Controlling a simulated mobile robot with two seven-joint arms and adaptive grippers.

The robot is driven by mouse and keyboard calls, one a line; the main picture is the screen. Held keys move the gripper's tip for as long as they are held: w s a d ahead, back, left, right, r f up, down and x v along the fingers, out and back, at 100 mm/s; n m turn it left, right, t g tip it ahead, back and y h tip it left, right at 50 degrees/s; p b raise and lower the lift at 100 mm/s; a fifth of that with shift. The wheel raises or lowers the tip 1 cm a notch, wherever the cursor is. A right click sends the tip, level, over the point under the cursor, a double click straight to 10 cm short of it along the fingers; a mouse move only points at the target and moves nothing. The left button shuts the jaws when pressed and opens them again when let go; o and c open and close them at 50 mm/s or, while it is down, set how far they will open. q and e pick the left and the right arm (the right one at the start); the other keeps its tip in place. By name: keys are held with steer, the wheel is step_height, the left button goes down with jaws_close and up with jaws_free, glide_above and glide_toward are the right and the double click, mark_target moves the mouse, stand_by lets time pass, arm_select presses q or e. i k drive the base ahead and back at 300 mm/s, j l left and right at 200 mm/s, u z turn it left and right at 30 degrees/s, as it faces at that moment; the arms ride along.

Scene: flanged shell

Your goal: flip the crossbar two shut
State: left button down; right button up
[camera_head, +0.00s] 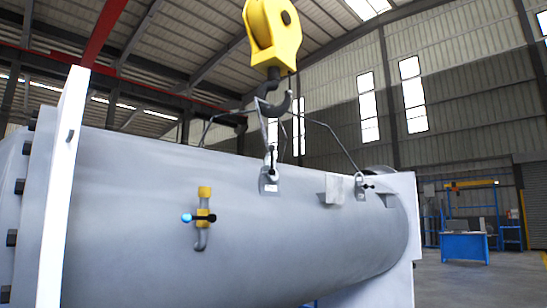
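A large grey flanged shell (140,190) lies on its side across the view. On its near side is a small fitting with a yellow block (203,217) and a grey hooked lower part (202,240). A short dark crossbar (210,218) runs roughly level across the yellow block, with a light blue ball (186,218) at its left end. I cannot tell from this view whether this one is crossbar two, or whether it is open or shut. Neither of my grippers shows in the view.
A yellow crane block (272,35) with a dark hook (274,106) hangs above the shell. Slings run to lifting lugs (269,180) and (360,187) on its top. A white upright plate (62,190) stands at left. A blue workbench (464,247) stands on open floor (490,285) at right.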

mark_target(272, 157)
steer(key=i+l+u, duration=0.15)
steer(key=i+l, duration=0.2)
steer(key=i+l+u, duration=0.15)
steer(key=i+l, duration=0.3)
steer(key=i+l+u, duration=0.15)
steer(key=i+l, duration=0.3)
steer(key=i+l+u, duration=0.15)
steer(key=i+l, duration=0.3)
steer(key=i+l+u, duration=0.15)
steer(key=i+l, duration=0.2)
steer(key=l, duration=0.3)
